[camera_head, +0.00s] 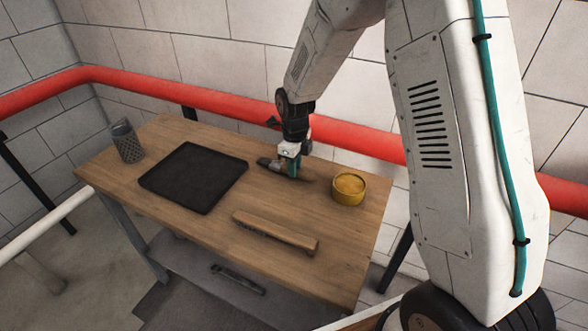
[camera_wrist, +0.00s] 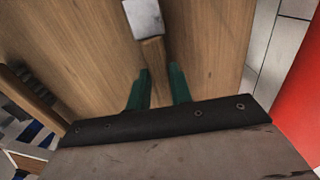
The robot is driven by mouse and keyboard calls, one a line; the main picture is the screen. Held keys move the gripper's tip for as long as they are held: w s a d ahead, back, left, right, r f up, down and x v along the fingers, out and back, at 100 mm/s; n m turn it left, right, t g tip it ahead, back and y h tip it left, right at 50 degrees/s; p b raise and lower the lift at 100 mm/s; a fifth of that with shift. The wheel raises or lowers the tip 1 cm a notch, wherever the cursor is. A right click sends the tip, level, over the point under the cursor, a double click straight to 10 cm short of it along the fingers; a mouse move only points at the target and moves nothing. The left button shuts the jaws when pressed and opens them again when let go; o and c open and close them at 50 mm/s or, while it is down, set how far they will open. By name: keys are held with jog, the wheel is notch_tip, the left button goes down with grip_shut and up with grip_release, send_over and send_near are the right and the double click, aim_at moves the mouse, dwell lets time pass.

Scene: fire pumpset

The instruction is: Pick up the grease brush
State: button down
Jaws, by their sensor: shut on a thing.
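The grease brush (camera_head: 305,174) is at the back of the wooden table, low at the tabletop. I cannot tell whether it still touches the wood. Its dark end points left in the head view. In the wrist view its wooden handle (camera_wrist: 153,62) runs between my green fingers, with a pale grey head (camera_wrist: 143,17) beyond them. My gripper (camera_head: 293,171) points down over the brush and is shut on the handle. It also shows in the wrist view (camera_wrist: 158,88). The fingers hide part of the handle.
A yellow tin (camera_head: 348,188) stands right of the brush. A long wooden piece (camera_head: 275,231) lies nearer the front edge. A black tray (camera_head: 194,177) and a grey mesh cup (camera_head: 127,141) are on the left. A red pipe (camera_head: 235,98) runs along the wall behind the table.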

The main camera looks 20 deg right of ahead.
notch_tip(320, 180, up, 3)
jog(key=shift+f, duration=0.2)
jog(key=s+d, duration=0.1)
jog(key=s, duration=0.4)
jog(key=s+d+r, duration=0.1)
jog(key=s, duration=0.4)
jog(key=s+d, duration=0.2)
jog(key=s, duration=0.3)
jog(key=shift+s+r, duration=0.2)
jog(key=shift+s, duration=0.05)
dwell(0.8)
